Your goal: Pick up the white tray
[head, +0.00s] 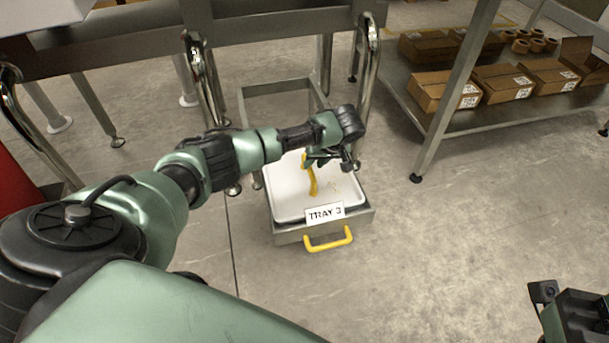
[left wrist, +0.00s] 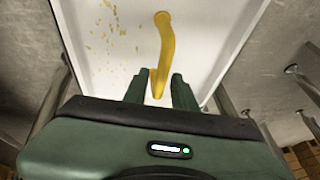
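The white tray (head: 285,187) sits low in a metal drawer-like holder (head: 290,237), with a "TRAY 3" label (head: 325,212) at its front. A yellow bar handle (head: 313,183) stands across the tray; it also shows in the left wrist view (left wrist: 166,45). My left gripper (head: 316,161) is over the tray, pointing down at the handle. In the left wrist view its two green fingers (left wrist: 160,82) are apart on either side of the handle's near end, with narrow gaps. My right gripper (head: 580,318) shows only partly at the lower right; its fingers are hidden.
A second yellow handle (head: 328,241) is on the holder's front. Yellow crumbs (left wrist: 110,28) lie on the tray. Metal frame legs (head: 368,65) stand behind it. A shelf (head: 470,115) with cardboard boxes (head: 445,90) and tape rolls is at the right. The floor right of the tray is clear.

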